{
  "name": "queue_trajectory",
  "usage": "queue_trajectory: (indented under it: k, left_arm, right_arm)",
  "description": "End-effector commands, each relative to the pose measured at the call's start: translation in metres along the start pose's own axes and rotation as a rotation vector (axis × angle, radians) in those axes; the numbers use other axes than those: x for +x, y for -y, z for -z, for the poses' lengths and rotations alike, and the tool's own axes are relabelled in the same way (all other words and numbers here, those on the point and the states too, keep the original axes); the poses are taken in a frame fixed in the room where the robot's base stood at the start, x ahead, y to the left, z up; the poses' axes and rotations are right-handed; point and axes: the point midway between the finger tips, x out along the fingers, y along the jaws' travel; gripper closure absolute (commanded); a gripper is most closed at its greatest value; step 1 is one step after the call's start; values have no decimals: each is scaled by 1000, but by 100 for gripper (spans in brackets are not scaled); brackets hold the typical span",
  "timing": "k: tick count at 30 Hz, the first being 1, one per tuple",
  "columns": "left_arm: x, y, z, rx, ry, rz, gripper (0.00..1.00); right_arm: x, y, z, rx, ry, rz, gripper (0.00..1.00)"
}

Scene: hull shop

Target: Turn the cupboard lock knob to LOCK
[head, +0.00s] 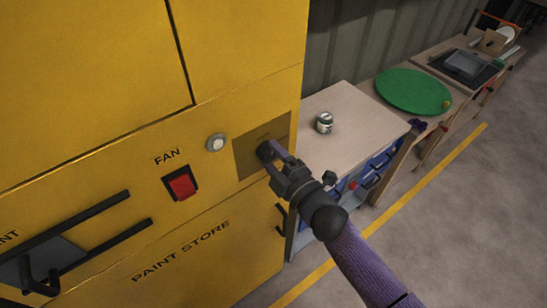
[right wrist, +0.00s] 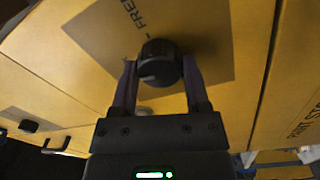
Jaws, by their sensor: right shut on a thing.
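The yellow paint store cupboard (head: 90,90) fills the left of the head view. Its lock knob (right wrist: 157,62) is black and round, on a brownish square plate (right wrist: 205,30) that also shows in the head view (head: 283,130). My right gripper (head: 268,152) reaches the knob from the lower right. In the right wrist view my right gripper (right wrist: 158,80) has one finger on each side of the knob and is shut on it. Part of a word, "FRE", shows on the plate above the knob. The LOCK mark cannot be made out. My left gripper is not in view.
A red FAN switch (head: 180,184) and a round pale button (head: 215,142) sit left of the plate. Black bar handles (head: 90,218) stick out lower left. A wooden bench (head: 345,120) with a small jar (head: 324,122) stands to the right. The floor at right is clear.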

Motion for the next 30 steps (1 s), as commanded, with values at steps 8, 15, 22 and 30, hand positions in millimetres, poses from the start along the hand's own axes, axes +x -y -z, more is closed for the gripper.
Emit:
queue_trajectory:
  k: [8, 15, 22, 30]
  left_arm:
    - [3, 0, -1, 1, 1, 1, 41]
    - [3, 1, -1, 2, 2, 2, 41]
    - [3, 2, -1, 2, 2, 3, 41]
    - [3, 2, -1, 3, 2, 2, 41]
  right_arm:
    - [0, 1, 0, -105, -4, 2, 100]
    - [0, 0, 0, -138, -6, 3, 100]
    - [0, 0, 0, -142, -7, 3, 100]
    - [0, 0, 0, -141, -7, 3, 15]
